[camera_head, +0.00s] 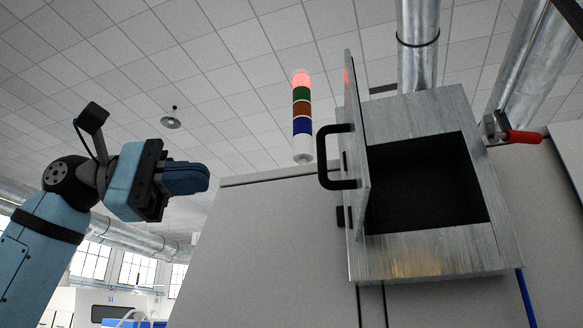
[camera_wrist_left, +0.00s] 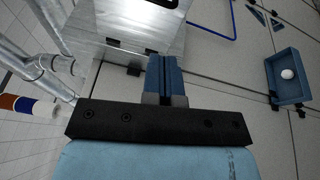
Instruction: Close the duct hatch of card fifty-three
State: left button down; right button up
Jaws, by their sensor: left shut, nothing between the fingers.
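The duct hatch is a square metal frame (camera_head: 430,258) around a dark opening (camera_head: 425,185). Its metal door (camera_head: 354,130) stands open, hinged at the left and seen nearly edge-on. A black bar handle (camera_head: 326,157) is on the door's left-facing side. A clamp with a red grip (camera_head: 523,137) sits at the frame's upper right. My left gripper (camera_head: 205,179) is shut and empty, left of the handle and apart from it. In the left wrist view its fingers (camera_wrist_left: 165,78) point toward bare metal of the hatch (camera_wrist_left: 120,28); I cannot tell which part. My right gripper is not in view.
A signal tower (camera_head: 302,115) with its red top lit stands behind the door. Round ducts (camera_head: 417,45) rise above the hatch. The pale machine panel (camera_head: 270,250) is below. A blue tray (camera_wrist_left: 290,97) holding a white round thing is on the panel. Space between gripper and handle is clear.

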pick_arm(q)
jog(key=s+d+r+t+p, duration=0.1)
jog(key=d+p, duration=0.3)
jog(key=d, duration=0.9)
jog(key=shift+d+r+m+y+p, duration=0.25)
jog(key=shift+r+m+y+p, duration=0.1)
jog(key=shift+r, duration=0.15)
jog(key=shift+t, duration=0.3)
